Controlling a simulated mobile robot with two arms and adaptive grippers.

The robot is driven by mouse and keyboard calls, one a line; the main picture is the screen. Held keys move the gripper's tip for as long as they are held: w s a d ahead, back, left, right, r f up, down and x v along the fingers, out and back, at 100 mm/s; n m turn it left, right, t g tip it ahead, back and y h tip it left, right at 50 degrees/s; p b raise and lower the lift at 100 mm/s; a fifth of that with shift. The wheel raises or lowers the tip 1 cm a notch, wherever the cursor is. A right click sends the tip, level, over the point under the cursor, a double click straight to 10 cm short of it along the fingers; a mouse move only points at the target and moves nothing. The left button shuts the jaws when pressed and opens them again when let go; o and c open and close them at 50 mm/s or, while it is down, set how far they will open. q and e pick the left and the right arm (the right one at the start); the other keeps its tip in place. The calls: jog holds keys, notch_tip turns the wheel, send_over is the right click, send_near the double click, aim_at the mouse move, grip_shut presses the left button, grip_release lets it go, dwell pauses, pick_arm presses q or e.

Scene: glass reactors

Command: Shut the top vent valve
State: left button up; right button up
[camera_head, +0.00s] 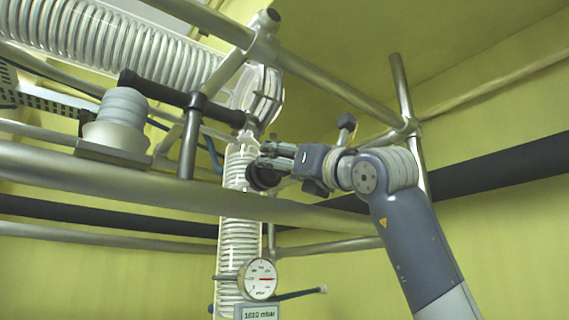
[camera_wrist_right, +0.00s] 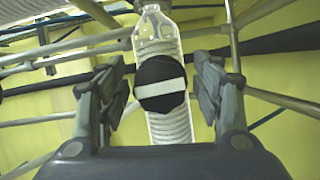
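The vent valve shows in the right wrist view as a round black knob (camera_wrist_right: 160,71) with a white bar across it. The bar lies nearly level, its right end slightly higher. The knob sits in front of a glass column with a coil inside. In the head view the dark knob (camera_head: 262,175) is at the column, partly covered by my gripper. My right gripper (camera_wrist_right: 158,88) is open, its two fingers apart at either side of the knob in the picture. I cannot tell whether they touch it. In the head view my right gripper (camera_head: 268,160) reaches the column from the right. My left gripper is not in view.
Metal frame tubes (camera_head: 130,185) cross in front of and around the glass column (camera_head: 236,240). A pressure gauge (camera_head: 258,279) and a display reading 1010 mbar (camera_head: 258,313) sit lower on it. A large horizontal glass coil (camera_head: 110,40) is at the upper left.

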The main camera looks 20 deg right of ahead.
jog(key=shift+f, duration=0.1)
jog(key=v, duration=1.2)
